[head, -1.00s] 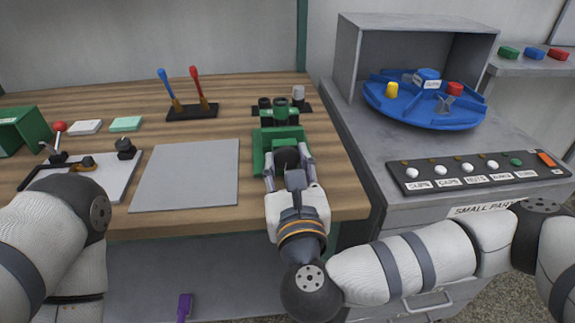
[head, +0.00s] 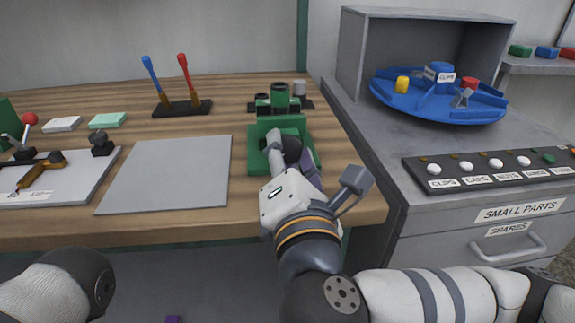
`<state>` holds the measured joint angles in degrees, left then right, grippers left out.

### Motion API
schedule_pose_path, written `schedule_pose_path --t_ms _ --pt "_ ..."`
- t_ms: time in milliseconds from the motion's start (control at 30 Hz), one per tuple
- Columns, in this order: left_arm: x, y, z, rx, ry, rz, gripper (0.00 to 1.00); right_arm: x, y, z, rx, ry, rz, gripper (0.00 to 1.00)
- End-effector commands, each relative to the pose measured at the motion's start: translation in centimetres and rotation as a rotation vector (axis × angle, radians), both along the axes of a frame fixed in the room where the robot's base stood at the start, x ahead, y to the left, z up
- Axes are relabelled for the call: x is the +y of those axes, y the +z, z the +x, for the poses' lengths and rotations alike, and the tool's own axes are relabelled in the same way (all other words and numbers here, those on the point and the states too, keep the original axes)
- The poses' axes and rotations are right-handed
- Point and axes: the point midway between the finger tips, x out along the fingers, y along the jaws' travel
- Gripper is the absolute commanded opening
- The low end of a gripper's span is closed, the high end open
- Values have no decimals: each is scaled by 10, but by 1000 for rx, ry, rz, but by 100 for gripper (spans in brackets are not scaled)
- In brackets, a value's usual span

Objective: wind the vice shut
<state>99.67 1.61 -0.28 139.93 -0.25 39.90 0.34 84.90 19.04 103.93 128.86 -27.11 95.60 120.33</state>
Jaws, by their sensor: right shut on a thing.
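The green vice (head: 255,150) stands near the front right edge of the wooden bench. A dark round knob (head: 292,149) shows at its front. My right gripper (head: 291,158) reaches in from the front, its fingers on either side of the knob and closed on it. The wrist is rolled, so the gripper sits tilted. My gripper hides the vice's screw and most of its front, so I cannot tell how wide the jaws stand. My left arm shows only at the lower left; its gripper is out of view.
A grey mat (head: 170,175) lies left of the vice. A white board (head: 60,190) lies far left. At right a grey cabinet (head: 385,150) carries a blue round tray (head: 430,108) and a button panel (head: 480,180).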

Motion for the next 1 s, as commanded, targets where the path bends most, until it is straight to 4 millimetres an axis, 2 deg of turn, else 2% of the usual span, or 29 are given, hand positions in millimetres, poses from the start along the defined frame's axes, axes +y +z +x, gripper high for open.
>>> schedule_pose_path --t_ms 100,1000 --pt "0 -12 -7 21 0 -1 42 -1 -3 1 7 -3 114 9" --pt "0 -79 -35 115 1 0 42 -1 -4 1 87 -2 967 9"
